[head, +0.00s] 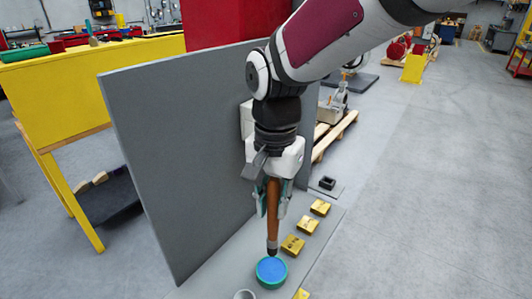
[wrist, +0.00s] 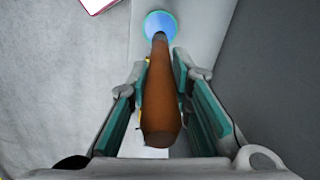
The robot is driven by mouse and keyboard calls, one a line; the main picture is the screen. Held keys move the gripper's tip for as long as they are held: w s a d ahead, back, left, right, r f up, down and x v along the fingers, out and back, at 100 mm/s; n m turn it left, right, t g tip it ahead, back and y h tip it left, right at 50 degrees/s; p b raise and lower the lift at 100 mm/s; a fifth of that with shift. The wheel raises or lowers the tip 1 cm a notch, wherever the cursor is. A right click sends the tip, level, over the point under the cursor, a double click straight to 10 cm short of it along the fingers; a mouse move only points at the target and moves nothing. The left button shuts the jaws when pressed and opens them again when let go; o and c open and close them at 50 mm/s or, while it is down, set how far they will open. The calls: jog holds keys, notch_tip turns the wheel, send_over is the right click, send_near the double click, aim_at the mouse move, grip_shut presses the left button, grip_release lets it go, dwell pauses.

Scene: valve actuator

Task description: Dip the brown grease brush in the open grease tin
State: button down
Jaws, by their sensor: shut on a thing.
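My gripper (head: 272,203) points down and is shut on the handle of the brown grease brush (head: 273,222). The brush hangs upright with its dark end lowest. The open grease tin (head: 271,272) is a round teal tin with blue inside, standing on the grey bench top. The brush's lower end is at the tin's far rim in the head view; I cannot tell whether it touches the grease. In the wrist view my gripper (wrist: 163,95) has its fingers on both sides of the brush (wrist: 161,100), and the tin (wrist: 160,25) shows behind the brush's far end.
A tall grey panel (head: 185,150) stands close to the left of my gripper. Several yellow blocks (head: 292,245) line the bench right of the tin. A grey ring-shaped thing (head: 245,295) is at the tin's lower left. A small black block (head: 327,183) lies farther back.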

aim_at(273, 239)
jog(key=shift+w+f+b, duration=0.1)
jog(key=shift+f+b, duration=1.9)
jog(key=shift+f, duration=0.55)
jog(key=shift+f+b, duration=0.3)
jog(key=shift+f, duration=0.05)
jog(key=shift+s+f, duration=0.2)
jog(key=shift+f, duration=0.4)
dwell(0.7)
notch_tip(273, 239, up, 7)
jog(key=p, duration=0.5)
jog(key=shift+w+r, duration=0.1)
dwell(0.8)
